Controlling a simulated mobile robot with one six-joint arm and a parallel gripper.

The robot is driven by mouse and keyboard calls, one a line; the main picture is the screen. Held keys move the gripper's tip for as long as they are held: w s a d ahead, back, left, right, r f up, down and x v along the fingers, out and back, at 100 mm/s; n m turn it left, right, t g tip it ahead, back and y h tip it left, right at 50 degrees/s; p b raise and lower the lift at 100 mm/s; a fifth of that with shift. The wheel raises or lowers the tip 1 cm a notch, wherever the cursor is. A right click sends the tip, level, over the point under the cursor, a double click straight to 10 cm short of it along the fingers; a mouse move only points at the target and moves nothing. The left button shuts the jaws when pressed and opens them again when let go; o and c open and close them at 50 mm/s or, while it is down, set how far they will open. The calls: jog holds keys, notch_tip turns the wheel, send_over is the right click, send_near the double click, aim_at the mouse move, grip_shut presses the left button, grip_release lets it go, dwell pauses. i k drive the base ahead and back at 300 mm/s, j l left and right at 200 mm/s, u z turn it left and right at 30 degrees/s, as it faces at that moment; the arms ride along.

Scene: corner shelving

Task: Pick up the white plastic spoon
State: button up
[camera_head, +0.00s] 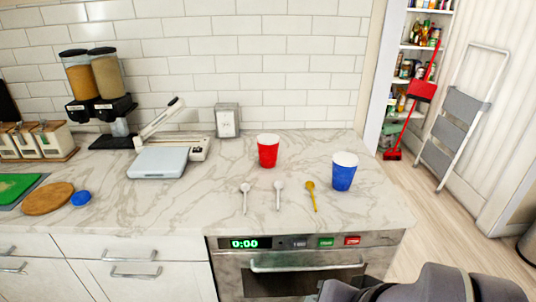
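Two pale spoons lie on the marble counter (225,215), near its front edge. The left spoon (244,197) looks white or silvery, and the middle spoon (278,195) looks white. I cannot tell for sure which is plastic. A yellow-gold spoon (311,196) lies to their right. All three lie apart, bowls toward the wall and handles toward the front. Grey links of my arm show at the bottom right, in front of the oven and below the counter top. My gripper's fingers do not show, and nothing of mine touches the spoons.
A red cup (268,153) stands behind the spoons and a blue cup (343,174) to their right. A white scale-like device (162,162) sits to the left. An oven (290,275) is below the counter. The counter around the spoons is clear.

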aim_at(245, 186)
jog(key=i+j+u, duration=0.1)
jog(key=i+u, duration=0.2)
jog(key=i, duration=0.15)
jog(key=i+u, duration=0.3)
jog(key=i, duration=0.15)
